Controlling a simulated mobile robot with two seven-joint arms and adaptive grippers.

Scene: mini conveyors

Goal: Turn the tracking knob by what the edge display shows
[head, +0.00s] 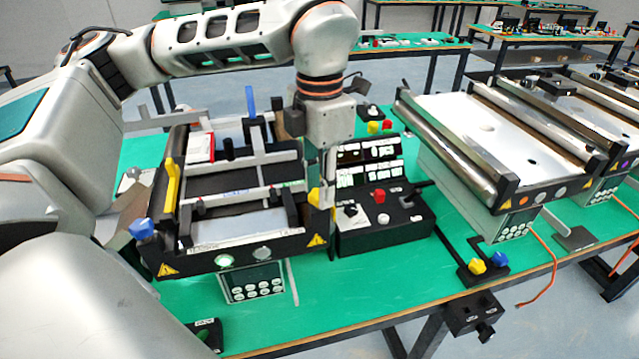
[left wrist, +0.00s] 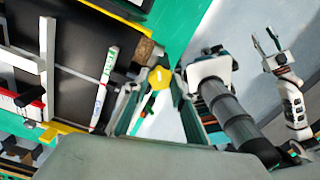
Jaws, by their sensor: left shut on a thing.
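A yellow knob (head: 314,198) sits at the right front corner of the near conveyor (head: 235,248). My left gripper (head: 325,180) comes down over that corner from above. In the left wrist view the yellow knob (left wrist: 160,78) lies between the fingertips of my left gripper, which is shut on it. A dark display (head: 370,165) with white and green text stands just right of the gripper; its text is too small to read surely, and the gripper is close to its left edge. My right gripper (left wrist: 266,45) shows only in the left wrist view, its fingers apart and empty.
A black control box (head: 385,222) with a red button and switches stands in front of the display. A blue knob (head: 142,229) is at the conveyor's left corner. A second conveyor (head: 500,140) stands to the right.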

